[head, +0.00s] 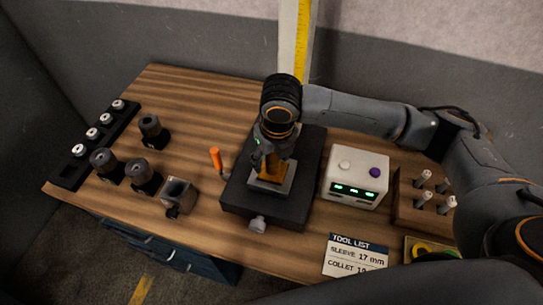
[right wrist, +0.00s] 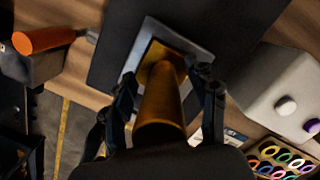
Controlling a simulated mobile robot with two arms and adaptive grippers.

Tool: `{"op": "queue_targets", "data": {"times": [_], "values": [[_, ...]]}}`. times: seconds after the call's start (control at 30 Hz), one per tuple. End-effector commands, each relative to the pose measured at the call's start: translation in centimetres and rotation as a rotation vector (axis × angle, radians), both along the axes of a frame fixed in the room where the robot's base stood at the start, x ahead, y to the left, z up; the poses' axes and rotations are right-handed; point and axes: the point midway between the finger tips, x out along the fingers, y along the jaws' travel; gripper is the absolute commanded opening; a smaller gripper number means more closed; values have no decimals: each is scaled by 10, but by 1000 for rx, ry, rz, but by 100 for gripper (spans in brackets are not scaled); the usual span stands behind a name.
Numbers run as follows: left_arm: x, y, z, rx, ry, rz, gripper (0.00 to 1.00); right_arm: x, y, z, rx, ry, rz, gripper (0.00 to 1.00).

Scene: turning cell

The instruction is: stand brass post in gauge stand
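The brass post (right wrist: 160,108) is a golden cylinder, seen from above in the right wrist view. Its lower end meets a brass-coloured square patch on a pale grey plate on the dark gauge stand (head: 236,196). In the head view the lower brass part (head: 272,174) shows on that plate, and the post looks upright. My right gripper (right wrist: 165,80) points down over the stand, with one finger on each side of the post. Dark gaps show between fingers and post, so it looks open around it. My left gripper is not in view.
An orange-handled lever (head: 216,158) rises at the stand's left. A white box (head: 355,183) with green lights stands close on the right. A pegged wooden block (head: 408,204), tool list card (head: 356,256) and ring tray (right wrist: 282,158) lie right. Dark cylinders (head: 105,162) stand left.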

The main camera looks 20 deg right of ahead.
Motion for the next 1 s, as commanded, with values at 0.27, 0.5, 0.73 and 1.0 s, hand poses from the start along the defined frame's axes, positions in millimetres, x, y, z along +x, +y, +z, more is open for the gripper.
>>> {"op": "queue_targets", "data": {"times": [0.27, 0.5, 0.73, 1.0], "values": [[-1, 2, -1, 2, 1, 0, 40, -2, -1, 12, -1, 2, -1, 58], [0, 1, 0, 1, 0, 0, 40, -9, -2, 63, -1, -3, 1, 58], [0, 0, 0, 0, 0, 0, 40, -16, -3, 104, 0, -3, 1, 58], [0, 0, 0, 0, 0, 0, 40, -19, -3, 119, 0, 0, 0, 58]]}}
